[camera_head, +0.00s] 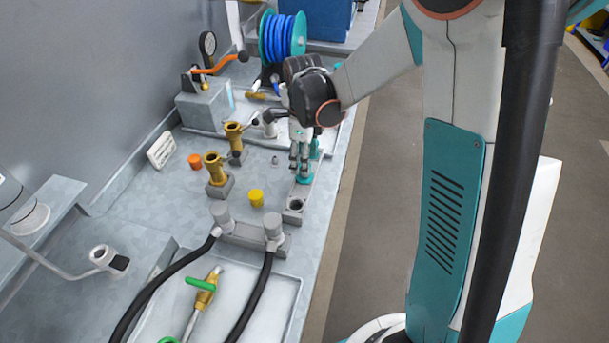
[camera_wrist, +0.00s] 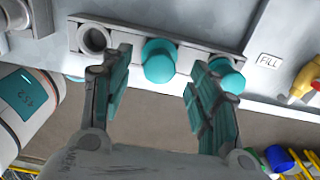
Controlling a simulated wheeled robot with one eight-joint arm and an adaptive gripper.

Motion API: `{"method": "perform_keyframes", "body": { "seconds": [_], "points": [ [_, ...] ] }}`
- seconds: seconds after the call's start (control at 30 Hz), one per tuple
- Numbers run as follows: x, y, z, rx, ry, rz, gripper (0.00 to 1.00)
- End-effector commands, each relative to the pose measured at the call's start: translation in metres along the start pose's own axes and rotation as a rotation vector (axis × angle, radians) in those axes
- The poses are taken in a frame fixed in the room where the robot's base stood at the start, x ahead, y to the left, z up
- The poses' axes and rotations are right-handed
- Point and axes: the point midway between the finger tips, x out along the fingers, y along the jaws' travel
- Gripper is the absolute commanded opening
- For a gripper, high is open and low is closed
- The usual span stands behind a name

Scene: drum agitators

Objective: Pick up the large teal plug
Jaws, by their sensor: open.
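A teal plug with a rounded top (camera_wrist: 159,61) sits upright in a grey rail (camera_wrist: 192,58). In the wrist view it lies between the two fingers of my gripper (camera_wrist: 161,66), with gaps on both sides. A second teal plug (camera_wrist: 229,76) sits in the same rail to the right, partly hidden by the right finger. I cannot tell surely which plug is larger. In the head view my gripper (camera_head: 300,163) points down over the rail, with teal plug parts (camera_head: 305,179) at the fingers. My gripper is open and holds nothing.
The rail has an empty socket (camera_wrist: 94,39) at its left end in the wrist view. A FILL label (camera_wrist: 269,60) lies to the right. In the head view, brass fittings (camera_head: 215,167), a yellow cap (camera_head: 257,197) and a hose reel (camera_head: 283,37) stand nearby. The bench edge is close.

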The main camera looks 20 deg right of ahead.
Motion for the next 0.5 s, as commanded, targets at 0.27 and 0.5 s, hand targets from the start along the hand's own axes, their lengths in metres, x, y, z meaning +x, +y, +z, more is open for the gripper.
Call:
{"method": "perform_keyframes", "body": {
  "seconds": [0.27,0.5],
  "points": [
    [0.041,0.0,-0.002,0.0,0.0,0.0,0.55],
    [0.046,0.0,-0.002,0.0,0.0,0.0,0.55]
  ]
}}
